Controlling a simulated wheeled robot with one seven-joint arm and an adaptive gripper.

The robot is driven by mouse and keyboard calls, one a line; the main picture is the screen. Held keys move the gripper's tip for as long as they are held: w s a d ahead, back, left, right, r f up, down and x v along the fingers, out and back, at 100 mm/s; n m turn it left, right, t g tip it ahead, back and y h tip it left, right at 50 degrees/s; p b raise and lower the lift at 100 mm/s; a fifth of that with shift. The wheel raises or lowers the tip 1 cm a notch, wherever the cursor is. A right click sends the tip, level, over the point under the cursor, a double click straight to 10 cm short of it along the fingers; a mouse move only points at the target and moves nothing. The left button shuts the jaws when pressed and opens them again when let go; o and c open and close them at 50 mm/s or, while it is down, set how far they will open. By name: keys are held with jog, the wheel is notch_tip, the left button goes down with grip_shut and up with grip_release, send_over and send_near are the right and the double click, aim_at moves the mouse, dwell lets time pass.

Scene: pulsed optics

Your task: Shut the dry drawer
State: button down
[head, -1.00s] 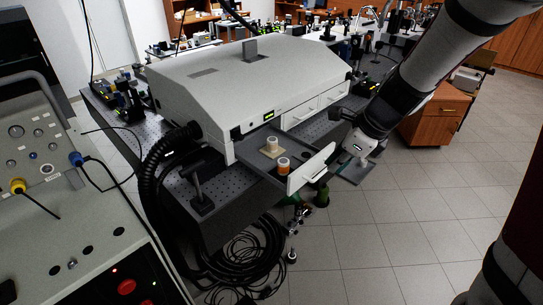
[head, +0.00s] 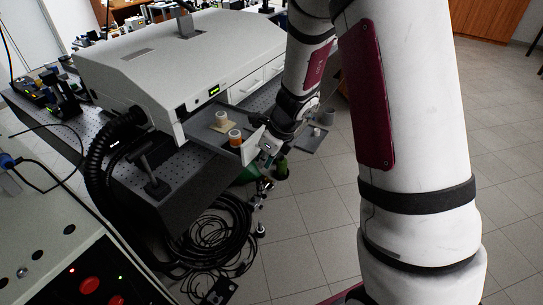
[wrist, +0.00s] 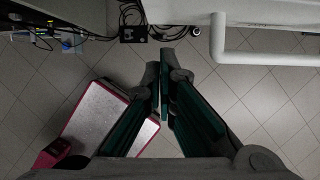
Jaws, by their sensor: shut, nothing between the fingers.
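The dry drawer (head: 201,130) stands pulled out from the white, sloped-top cabinet (head: 180,58) in the head view. An orange-and-white jar (head: 235,138) and a pale jar (head: 221,117) on a yellowish pad are inside it. My gripper (head: 265,158) is at the drawer's outer end, partly covering its white front. In the wrist view my gripper (wrist: 161,78) is shut and empty, with green-lined fingers over the floor. A white bar handle (wrist: 218,42) is right of the fingers, apart from them. I cannot tell whether any part of my gripper touches the drawer.
Two closed drawers (head: 249,82) sit farther along the cabinet. The perforated optical table (head: 178,169) carries a black post mount (head: 153,180). Black cables (head: 205,235) lie coiled on the floor below. A small tray (head: 310,138) is behind my wrist. The tiled floor at right is clear.

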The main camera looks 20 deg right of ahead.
jog(key=shift+w+a+r, duration=0.1)
jog(key=shift+w+a, duration=0.55)
jog(key=shift+w, duration=0.15)
jog(key=shift+w+a, duration=0.35)
jog(key=shift+w, duration=0.1)
jog(key=w+a+b, duration=0.2)
jog(key=w+a, duration=0.2)
jog(key=w, duration=0.2)
jog(key=w+a+b, duration=0.2)
jog(key=w+a, duration=0.3)
jog(key=w, duration=0.2)
jog(key=w+a+b, duration=0.1)
jog(key=w+a, duration=0.4)
jog(key=w, duration=0.1)
jog(key=shift+w+b, duration=0.2)
jog(key=shift+b, duration=0.2)
jog(key=shift+s+d, duration=0.1)
